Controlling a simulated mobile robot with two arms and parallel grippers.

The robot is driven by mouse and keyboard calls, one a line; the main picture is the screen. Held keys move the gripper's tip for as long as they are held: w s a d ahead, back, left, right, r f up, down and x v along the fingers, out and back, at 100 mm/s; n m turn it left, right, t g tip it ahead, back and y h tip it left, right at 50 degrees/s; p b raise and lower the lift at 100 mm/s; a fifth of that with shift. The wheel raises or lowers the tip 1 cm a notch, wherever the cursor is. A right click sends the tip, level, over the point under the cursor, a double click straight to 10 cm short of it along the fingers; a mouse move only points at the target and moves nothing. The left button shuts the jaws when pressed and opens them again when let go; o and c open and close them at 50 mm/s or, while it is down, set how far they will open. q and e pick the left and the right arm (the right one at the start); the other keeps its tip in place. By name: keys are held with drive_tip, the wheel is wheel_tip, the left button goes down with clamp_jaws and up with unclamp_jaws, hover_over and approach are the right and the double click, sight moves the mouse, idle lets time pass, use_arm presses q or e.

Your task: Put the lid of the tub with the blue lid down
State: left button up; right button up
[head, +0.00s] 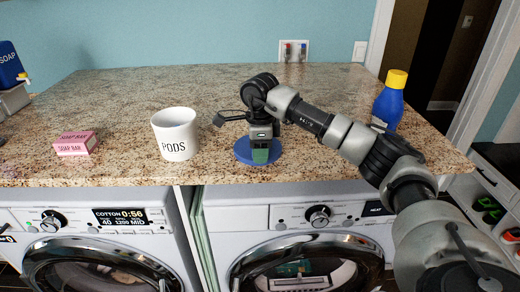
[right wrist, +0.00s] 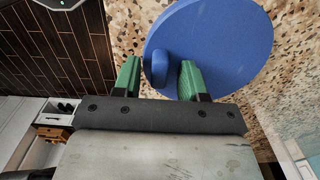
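The round blue lid (head: 243,153) appears to lie on the granite counter near its front edge, right of the white tub. The tub (head: 176,140), marked PODS, stands upright without a lid on it. My right gripper (head: 261,152) is over the lid, pointing down. In the right wrist view, its green fingers are open on either side of the lid's knob (right wrist: 159,70), with a small gap at each side. The wide disc of the lid (right wrist: 222,38) shows beyond the fingers. My left gripper is not in view.
A pink soap bar box (head: 75,143) stands left of the tub. A blue bottle with a yellow cap (head: 389,100) stands at the right, behind my right arm. Two washers (head: 310,240) are under the counter (head: 150,90). The counter's back middle is clear.

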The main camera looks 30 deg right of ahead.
drive_tip(key=shift+r, duration=0.5)
wheel_tip(320, 180, up, 11)
drive_tip(key=shift+r+b, duration=0.2)
drive_tip(key=shift+b, duration=0.1)
